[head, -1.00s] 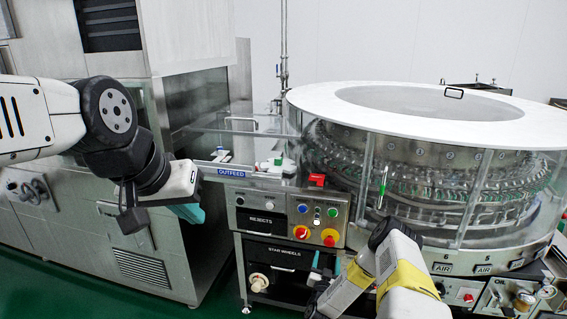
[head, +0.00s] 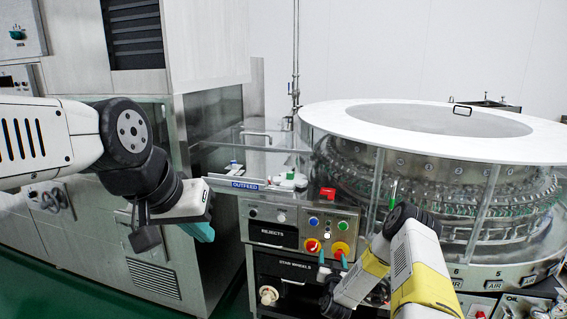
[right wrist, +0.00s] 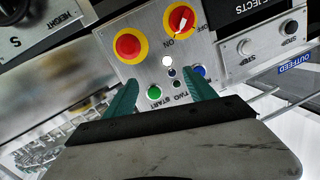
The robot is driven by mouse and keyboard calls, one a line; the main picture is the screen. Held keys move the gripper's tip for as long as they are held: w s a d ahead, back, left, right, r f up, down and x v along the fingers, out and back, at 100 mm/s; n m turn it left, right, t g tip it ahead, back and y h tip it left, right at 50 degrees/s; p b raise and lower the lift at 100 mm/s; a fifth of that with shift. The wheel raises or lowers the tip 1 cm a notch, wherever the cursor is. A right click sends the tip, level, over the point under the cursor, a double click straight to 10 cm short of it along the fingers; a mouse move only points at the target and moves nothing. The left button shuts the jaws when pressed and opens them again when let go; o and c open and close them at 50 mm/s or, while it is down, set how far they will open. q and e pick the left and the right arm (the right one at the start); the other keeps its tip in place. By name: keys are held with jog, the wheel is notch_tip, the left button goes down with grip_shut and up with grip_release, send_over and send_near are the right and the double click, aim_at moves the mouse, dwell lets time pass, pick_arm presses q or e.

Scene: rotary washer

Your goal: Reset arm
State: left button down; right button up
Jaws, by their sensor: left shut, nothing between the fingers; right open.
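My left gripper (head: 200,232) hangs at the left in the head view, shut and empty, in front of the steel cabinet. My right gripper (right wrist: 161,92) is open and empty in the right wrist view, its teal fingers over the control panel (right wrist: 215,85). Contact with the panel cannot be told. That view shows a red button (right wrist: 127,45) on yellow, a red rotary switch (right wrist: 181,20), a green button (right wrist: 154,92) and a blue button (right wrist: 198,70).
The round washer (head: 440,190) with clear guards fills the right. The outfeed shelf (head: 244,184) and the rejects drawer (head: 272,234) lie left of the panel. A steel cabinet (head: 205,130) stands at the left. Green floor (head: 110,290) shows between.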

jog(key=w+a+r+n+g+y, duration=0.1)
jog(key=w+r+n+y, duration=0.1)
jog(key=r, duration=0.6)
jog(key=w+a+r+n+g+y, duration=0.1)
jog(key=w+a+r, duration=0.1)
jog(key=r, duration=0.6)
jog(key=s+a+r+n+g+y, duration=0.1)
jog(key=s+r+g, duration=0.1)
jog(key=s+r, duration=0.45)
jog(key=s+r+n+g, duration=0.1)
jog(key=s+r+g, duration=0.15)
jog(key=r, duration=0.75)
jog(key=s+r+g, duration=0.1)
jog(key=s+r, duration=0.3)
jog(key=s, duration=0.3)
jog(key=s+r, duration=0.4)
jog(key=s, duration=0.4)
jog(key=s+r+g, duration=0.1)
jog(key=s+g, duration=0.2)
jog(key=s, duration=1.8)
jog(key=shift+s+a+m, duration=0.2)
jog(key=shift+m, duration=0.2)
